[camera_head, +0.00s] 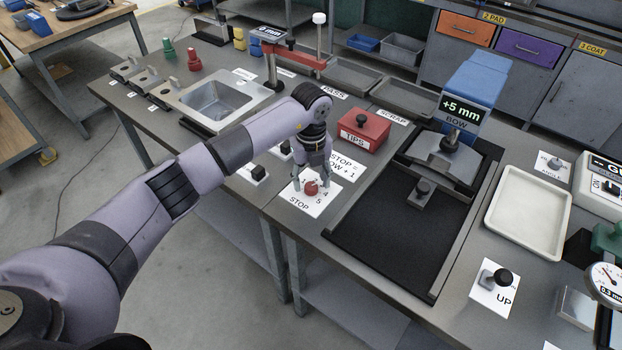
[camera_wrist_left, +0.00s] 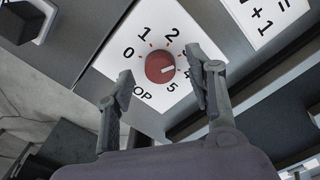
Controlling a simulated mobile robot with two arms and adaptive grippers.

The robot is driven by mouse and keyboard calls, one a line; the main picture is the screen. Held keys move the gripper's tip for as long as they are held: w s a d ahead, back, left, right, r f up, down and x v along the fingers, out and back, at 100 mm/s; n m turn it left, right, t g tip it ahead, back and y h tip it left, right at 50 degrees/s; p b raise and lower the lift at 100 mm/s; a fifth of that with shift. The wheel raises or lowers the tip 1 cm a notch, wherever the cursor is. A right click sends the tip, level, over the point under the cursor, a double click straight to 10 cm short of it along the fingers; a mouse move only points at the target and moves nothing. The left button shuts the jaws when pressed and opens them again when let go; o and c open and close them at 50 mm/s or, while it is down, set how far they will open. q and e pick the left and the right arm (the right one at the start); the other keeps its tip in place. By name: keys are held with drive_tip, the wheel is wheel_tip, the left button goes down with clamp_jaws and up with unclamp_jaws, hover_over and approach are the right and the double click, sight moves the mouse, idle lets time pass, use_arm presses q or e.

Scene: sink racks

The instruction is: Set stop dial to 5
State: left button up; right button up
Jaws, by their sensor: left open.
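The stop dial is a red round knob (camera_head: 311,188) on a white plate marked STOP at the table's front edge. In the left wrist view the knob (camera_wrist_left: 159,65) sits among printed numbers, with 0, 1, 2 and 5 readable. My left gripper (camera_head: 312,181) is above the dial, pointing down. In the wrist view its open fingers (camera_wrist_left: 160,66) stand on either side of the knob, with gaps to it. My right gripper is not in view.
A sign reading STOP = BOW + 1 (camera_head: 347,163) lies behind the dial. A display (camera_head: 460,108) reads +5 mm above BOW. A red TIPS box (camera_head: 364,131), a black knob (camera_head: 258,173) left of the dial and a dark slide bed (camera_head: 385,233) on the right are close by.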

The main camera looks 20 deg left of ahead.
use_arm(q)
drive_tip(key=shift+f, duration=0.75)
drive_tip(key=shift+c, duration=0.4)
drive_tip(key=c, duration=1.1)
